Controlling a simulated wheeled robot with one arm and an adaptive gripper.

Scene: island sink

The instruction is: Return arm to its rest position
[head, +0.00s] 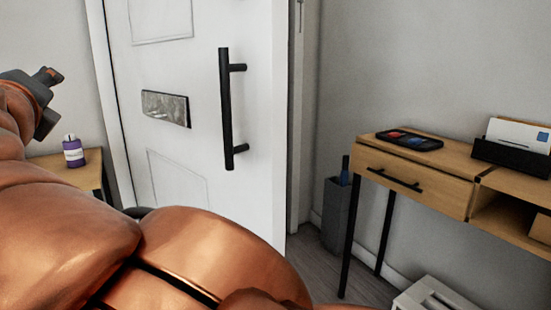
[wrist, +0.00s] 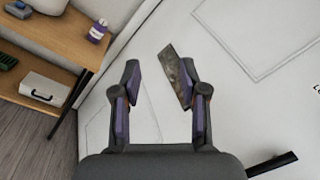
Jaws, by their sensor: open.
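My gripper shows in the wrist view (wrist: 158,88) with its two fingers spread apart and nothing between them. Behind the fingers is the white door (wrist: 235,110), with its metal letter plate (wrist: 174,75) partly covered by the right finger. In the head view my arm (head: 80,225) fills the lower left, copper coloured and bent. The dark wrist end of the arm (head: 40,90) is at the left edge, and the fingertips cannot be made out there. The white door (head: 175,60) stands behind the arm, with a black bar handle (head: 227,110).
A wooden console table (head: 430,185) stands at right with a dark tray (head: 409,141) and a letter holder (head: 512,155). A grey bin (head: 340,210) stands beside it. A purple bottle (head: 73,152) stands on a small table (head: 95,166) at left. Some floor (head: 320,262) is clear.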

